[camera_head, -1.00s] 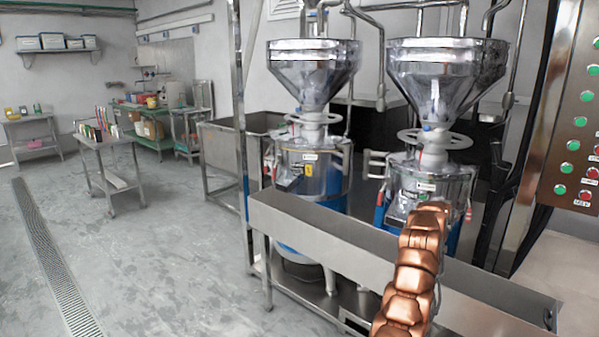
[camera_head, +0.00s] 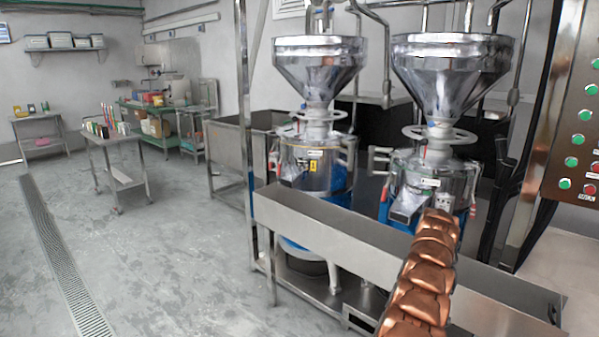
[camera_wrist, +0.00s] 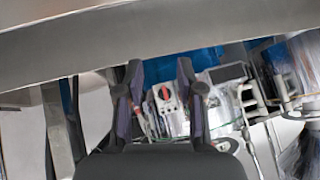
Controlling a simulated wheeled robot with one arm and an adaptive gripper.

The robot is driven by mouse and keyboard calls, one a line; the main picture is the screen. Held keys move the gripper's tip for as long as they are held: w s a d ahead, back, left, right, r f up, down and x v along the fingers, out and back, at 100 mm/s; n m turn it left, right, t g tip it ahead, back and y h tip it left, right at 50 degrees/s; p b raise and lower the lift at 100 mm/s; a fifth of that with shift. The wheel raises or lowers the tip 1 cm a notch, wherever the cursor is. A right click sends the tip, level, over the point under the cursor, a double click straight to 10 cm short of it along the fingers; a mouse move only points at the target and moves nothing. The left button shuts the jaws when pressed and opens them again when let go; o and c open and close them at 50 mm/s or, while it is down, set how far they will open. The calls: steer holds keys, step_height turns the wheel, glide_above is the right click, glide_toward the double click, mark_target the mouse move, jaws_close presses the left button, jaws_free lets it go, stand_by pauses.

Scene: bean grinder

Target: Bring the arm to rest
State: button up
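My arm (camera_head: 425,270) shows as a copper-coloured segmented link at the lower right of the head view, in front of the steel trough. My gripper is not visible in the head view. In the wrist view my gripper (camera_wrist: 158,95) has its two dark fingers apart with nothing between them. Behind the fingers is machine equipment with a red-marked switch box (camera_wrist: 166,97). A grey metal beam (camera_wrist: 160,30) crosses the top of the wrist view, close to the fingertips; I cannot tell whether they touch.
Two grinders with steel hoppers (camera_head: 319,62) (camera_head: 450,65) stand behind the long steel trough (camera_head: 330,232). A button panel (camera_head: 578,110) is at the right. A small trolley (camera_head: 118,150) stands at the left. The floor (camera_head: 150,260) at the left is open.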

steer(key=s+a+n+g+y+b, duration=0.1)
steer(key=s+a+y, duration=0.15)
steer(key=a, duration=0.75)
steer(key=s+a+n+g+y+b, duration=0.1)
steer(key=s+a+n+y, duration=0.15)
steer(key=a, duration=0.65)
steer(key=s+a+r+n+g+y+b, duration=0.1)
steer(key=s+a+r+n+g, duration=0.15)
steer(key=s+a, duration=0.45)
steer(key=s+a+r+n+g+y+b, duration=0.1)
steer(key=s+a+r+y, duration=0.1)
steer(key=s+a+r, duration=0.45)
steer(key=s+f+n+g+h+b, duration=0.2)
steer(key=s+f, duration=0.1)
steer(key=s, duration=1.7)
steer(key=s+d+f+g+h+b, duration=0.1)
steer(key=s+d+f, duration=0.2)
steer(key=s, duration=0.7)
steer(key=s+d+f+g+h, duration=0.1)
steer(key=s+d+f, duration=0.2)
steer(key=s, duration=0.6)
steer(key=s+d+f+g+h+b, duration=0.1)
steer(key=s+d+f, duration=0.2)
steer(key=s, duration=0.7)
steer(key=s+p+v, duration=0.2)
steer(key=p+v, duration=1.2)
steer(key=v, duration=0.2)
steer(key=shift+s+a+r+m+t+p, duration=0.15)
steer(key=shift+a+r+m+t+p, duration=0.05)
steer(key=shift+r+m+t+p, duration=0.2)
